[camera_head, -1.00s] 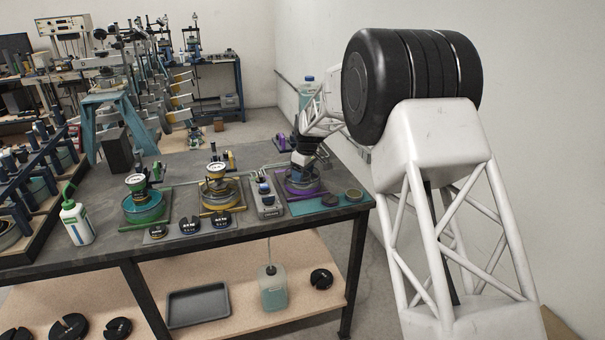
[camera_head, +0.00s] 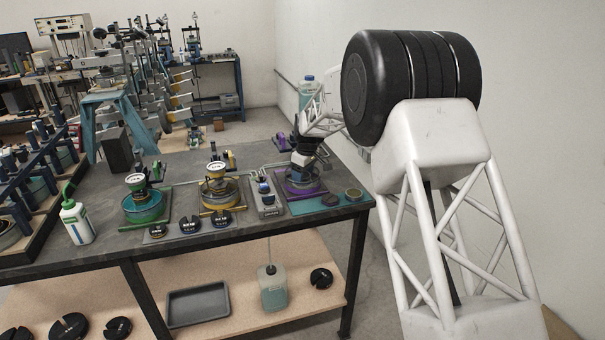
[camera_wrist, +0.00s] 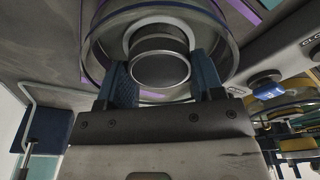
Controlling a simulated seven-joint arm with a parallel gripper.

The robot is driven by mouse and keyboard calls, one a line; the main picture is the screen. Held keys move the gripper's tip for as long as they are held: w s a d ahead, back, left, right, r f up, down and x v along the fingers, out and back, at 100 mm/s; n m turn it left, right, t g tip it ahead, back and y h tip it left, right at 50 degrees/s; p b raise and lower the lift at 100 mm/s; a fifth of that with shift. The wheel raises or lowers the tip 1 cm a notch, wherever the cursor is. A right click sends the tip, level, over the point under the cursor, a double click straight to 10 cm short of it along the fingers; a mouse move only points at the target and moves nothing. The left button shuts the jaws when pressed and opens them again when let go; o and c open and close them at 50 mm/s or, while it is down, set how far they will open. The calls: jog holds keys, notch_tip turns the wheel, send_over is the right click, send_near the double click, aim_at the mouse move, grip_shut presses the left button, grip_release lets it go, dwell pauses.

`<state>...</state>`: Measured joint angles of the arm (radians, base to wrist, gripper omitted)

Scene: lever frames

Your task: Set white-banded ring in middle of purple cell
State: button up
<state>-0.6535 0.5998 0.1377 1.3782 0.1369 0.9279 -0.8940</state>
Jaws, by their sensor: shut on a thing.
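The purple cell (camera_head: 301,189) is the rightmost of the round cells on the bench, clear-walled with purple trim. My gripper (camera_head: 303,166) is directly over it, pointing down. In the wrist view my gripper's two blue fingers (camera_wrist: 164,82) are shut on a grey ring (camera_wrist: 160,68) with a pale band. The ring appears within the outline of the purple cell's round wall (camera_wrist: 92,52). The fingers hide the ring's sides, and I cannot tell whether it touches the cell's floor. In the head view my gripper hides the ring.
A grey control box (camera_head: 267,197) stands just left of the purple cell. A yellow cell (camera_head: 219,190) and a green cell (camera_head: 144,208) stand further left.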

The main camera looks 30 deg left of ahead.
jog(key=o, duration=1.1)
jog(key=shift+d+r, duration=0.2)
jog(key=shift+r, duration=1.1)
jog(key=shift+d+r, duration=0.15)
jog(key=shift+r, duration=1.15)
jog(key=shift+d+r, duration=0.2)
jog(key=shift+r, duration=1.1)
